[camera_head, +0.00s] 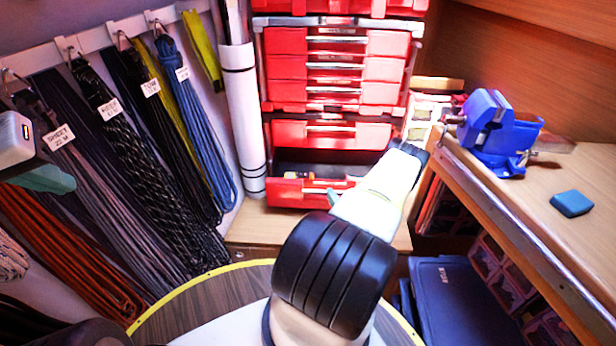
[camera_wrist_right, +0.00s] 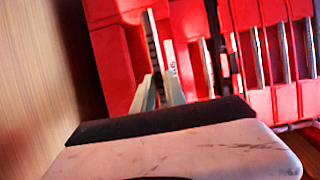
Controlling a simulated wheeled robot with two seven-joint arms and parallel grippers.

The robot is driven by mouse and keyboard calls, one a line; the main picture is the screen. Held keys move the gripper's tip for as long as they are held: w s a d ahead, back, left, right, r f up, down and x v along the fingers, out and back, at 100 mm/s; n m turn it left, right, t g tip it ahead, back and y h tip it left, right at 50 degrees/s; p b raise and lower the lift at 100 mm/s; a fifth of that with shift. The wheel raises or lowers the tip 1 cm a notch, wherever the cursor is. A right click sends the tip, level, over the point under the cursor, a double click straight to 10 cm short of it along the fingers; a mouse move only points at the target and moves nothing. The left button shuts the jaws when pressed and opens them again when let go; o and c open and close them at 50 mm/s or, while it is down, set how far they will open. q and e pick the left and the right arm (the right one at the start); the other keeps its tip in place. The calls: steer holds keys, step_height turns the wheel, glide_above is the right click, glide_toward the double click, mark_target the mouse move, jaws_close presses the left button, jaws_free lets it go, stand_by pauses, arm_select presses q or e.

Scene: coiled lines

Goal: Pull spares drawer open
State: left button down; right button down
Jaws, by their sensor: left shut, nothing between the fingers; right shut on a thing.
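The red drawer cabinet (camera_head: 335,70) stands at the back centre in the head view. Its lowest drawer (camera_head: 290,193) is out, showing a dark inside with small items in it. I cannot read which drawer is marked spares. My right gripper (camera_head: 338,192) is at this drawer's front and hides its right part. In the right wrist view, the pale fingers of my right gripper (camera_wrist_right: 160,78) are shut on a metal drawer handle (camera_wrist_right: 153,38) on a red front. My left gripper (camera_head: 45,178) is at the left edge, shut and empty, apart from the cabinet.
Coiled ropes with labels (camera_head: 110,108) hang from a rail on the left. A white roll (camera_head: 240,120) stands beside the cabinet. A blue vise (camera_head: 497,130) and a blue block (camera_head: 572,203) are on the right bench. A round table with a yellow rim (camera_head: 180,297) is in front.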

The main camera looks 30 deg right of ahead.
steer(key=c, duration=1.4)
jaws_free()
steer(key=shift+d+r, duration=0.1)
steer(key=shift+o, duration=0.2)
steer(key=s+a, duration=0.1)
steer(key=s, duration=0.6)
steer(key=shift+s+a, duration=0.15)
steer(key=shift+s, duration=0.15)
